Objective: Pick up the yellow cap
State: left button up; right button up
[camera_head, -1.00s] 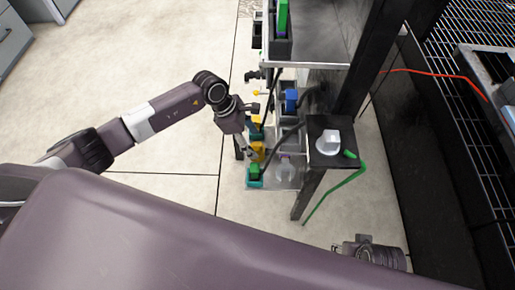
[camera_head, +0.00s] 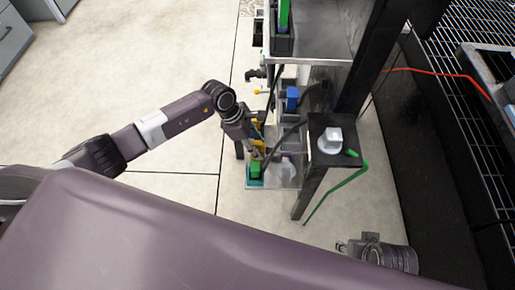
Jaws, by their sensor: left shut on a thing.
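A yellow cap (camera_head: 258,146) shows at the lower shelf of the rack, just behind a green block in a teal holder. My left gripper (camera_head: 260,152) reaches down to it from the upper left and is shut on it. The fingers and wrist hide much of the cap, and the contact is small in this view. The cap is still low among the shelf items.
The green block (camera_head: 255,168) stands close in front of the fingers. A blue part (camera_head: 292,98) and dark hoses are beside the wrist. Open floor lies left.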

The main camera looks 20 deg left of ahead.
aim_at(257, 142)
pick_arm(q)
jog(key=shift+r, duration=0.15)
jog(key=shift+w+r, duration=0.1)
jog(key=shift+r, duration=0.25)
notch_tip(257, 142, up, 9)
jog(key=shift+r+p, duration=0.1)
jog(key=shift+p, duration=0.75)
pick_arm(e)
notch_tip(257, 142, down, 6)
jog(key=shift+s+f, duration=0.15)
jog(key=shift+s, duration=0.15)
